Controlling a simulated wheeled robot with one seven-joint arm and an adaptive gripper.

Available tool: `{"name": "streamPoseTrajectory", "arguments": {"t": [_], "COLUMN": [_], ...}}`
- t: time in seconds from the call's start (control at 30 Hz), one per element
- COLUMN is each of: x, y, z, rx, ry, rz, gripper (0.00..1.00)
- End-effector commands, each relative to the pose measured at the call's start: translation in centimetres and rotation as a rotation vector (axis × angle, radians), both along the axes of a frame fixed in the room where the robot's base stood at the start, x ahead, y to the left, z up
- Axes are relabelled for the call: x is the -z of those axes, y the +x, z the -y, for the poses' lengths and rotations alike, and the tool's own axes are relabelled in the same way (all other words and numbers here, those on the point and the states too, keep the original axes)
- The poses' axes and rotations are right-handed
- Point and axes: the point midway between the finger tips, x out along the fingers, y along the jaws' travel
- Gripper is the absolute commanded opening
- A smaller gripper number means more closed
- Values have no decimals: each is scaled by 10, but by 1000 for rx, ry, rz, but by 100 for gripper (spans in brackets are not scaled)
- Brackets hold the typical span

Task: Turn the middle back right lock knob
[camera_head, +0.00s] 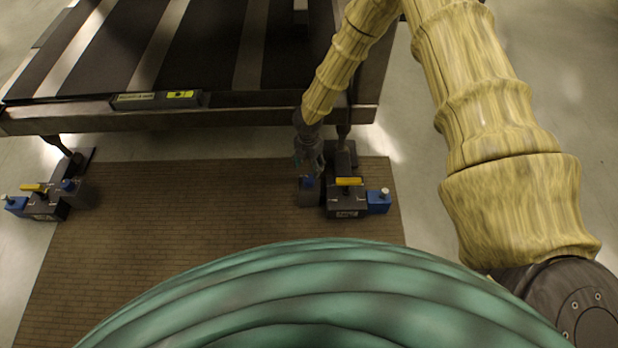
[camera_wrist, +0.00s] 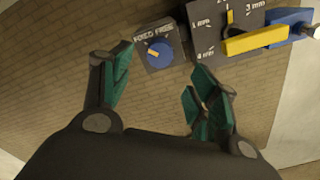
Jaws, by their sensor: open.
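A blue lock knob (camera_wrist: 159,53) with an orange pointer mark sits on a dark grey block (camera_wrist: 146,37) labelled FIXED and FREE in the wrist view. The pointer mark lies toward the left, on the FIXED side.
Beside the knob block is a grey unit with a millimetre dial (camera_wrist: 213,30), a yellow bar (camera_wrist: 255,40) and a blue block (camera_head: 378,202). A similar unit (camera_head: 45,208) stands far left. A dark table (camera_head: 230,120) stands behind. The brown mat (camera_head: 190,215) between is clear.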

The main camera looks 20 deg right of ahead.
Motion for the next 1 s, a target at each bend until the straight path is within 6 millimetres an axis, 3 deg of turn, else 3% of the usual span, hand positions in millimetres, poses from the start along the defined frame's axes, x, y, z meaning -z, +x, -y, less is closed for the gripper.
{"name": "streamPoseTrajectory", "arguments": {"t": [0.2, 0.5, 0.97, 1.0], "x": [41, 78, 86, 86], "y": [-1, -1, -1, -1], "z": [0, 0, 0, 0], "rx": [2, 4, 3, 3], "ry": [1, 2, 1, 2], "rz": [-2, 0, 0, 0], "gripper": [60, 60, 60, 56]}}
